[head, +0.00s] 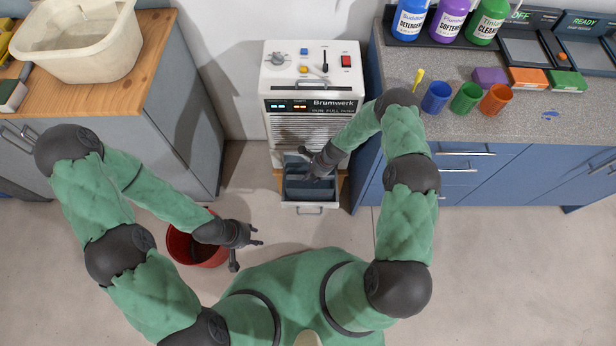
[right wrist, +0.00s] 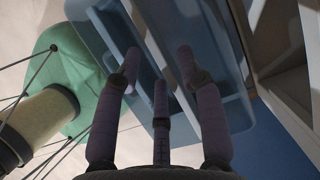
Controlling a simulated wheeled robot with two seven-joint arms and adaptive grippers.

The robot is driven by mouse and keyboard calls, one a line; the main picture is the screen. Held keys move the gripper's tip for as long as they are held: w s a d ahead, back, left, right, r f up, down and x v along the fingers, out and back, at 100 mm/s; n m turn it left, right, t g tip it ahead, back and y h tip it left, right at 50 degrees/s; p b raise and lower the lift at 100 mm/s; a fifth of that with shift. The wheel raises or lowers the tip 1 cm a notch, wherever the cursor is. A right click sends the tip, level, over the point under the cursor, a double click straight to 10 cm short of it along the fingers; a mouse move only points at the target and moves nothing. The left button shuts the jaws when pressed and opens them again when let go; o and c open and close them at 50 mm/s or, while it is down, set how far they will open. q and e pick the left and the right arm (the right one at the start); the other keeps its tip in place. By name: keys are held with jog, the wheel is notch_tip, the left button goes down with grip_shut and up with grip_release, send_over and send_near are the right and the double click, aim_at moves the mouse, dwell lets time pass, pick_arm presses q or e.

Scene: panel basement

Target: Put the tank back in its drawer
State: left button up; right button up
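The blue-grey tank (head: 318,188) sits in the pulled-out drawer (head: 303,208) at the foot of the white machine (head: 310,78). In the right wrist view the tank (right wrist: 95,22) shows as a bluish box with inner walls below my fingers. My right gripper (head: 307,165) is over the tank's left part, its fingers spread; contact with the tank cannot be told. The right wrist view shows its fingers (right wrist: 158,65) apart, with nothing clearly held. My left gripper (head: 248,250) is open and empty, beside the red bucket (head: 183,247).
The red bucket stands on the floor at left. A wooden-topped cabinet (head: 150,50) with a cream basin (head: 80,45) is at left. A blue cabinet (head: 530,175) with cups and bottles on its counter is close on the machine's right. The floor before the drawer is clear.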

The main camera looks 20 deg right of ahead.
jog(key=w+p+v, duration=0.1)
jog(key=p+v, duration=0.2)
jog(key=v, duration=0.5)
pick_arm(q)
notch_tip(320, 180, up, 3)
jog(key=shift+r, duration=0.15)
pick_arm(e)
jog(key=s+a+r+n, duration=0.3)
jog(key=s+n, duration=0.3)
jog(key=s, duration=0.1)
jog(key=s+a+r+n, duration=0.3)
jog(key=s+n, duration=0.3)
jog(key=s, duration=0.2)
jog(key=s+a+r+n, duration=0.3)
jog(key=s+n, duration=0.3)
jog(key=s, duration=0.1)
jog(key=shift+s+n+g, duration=0.25)
jog(key=shift+n+g, duration=0.15)
jog(key=shift+a, duration=0.15)
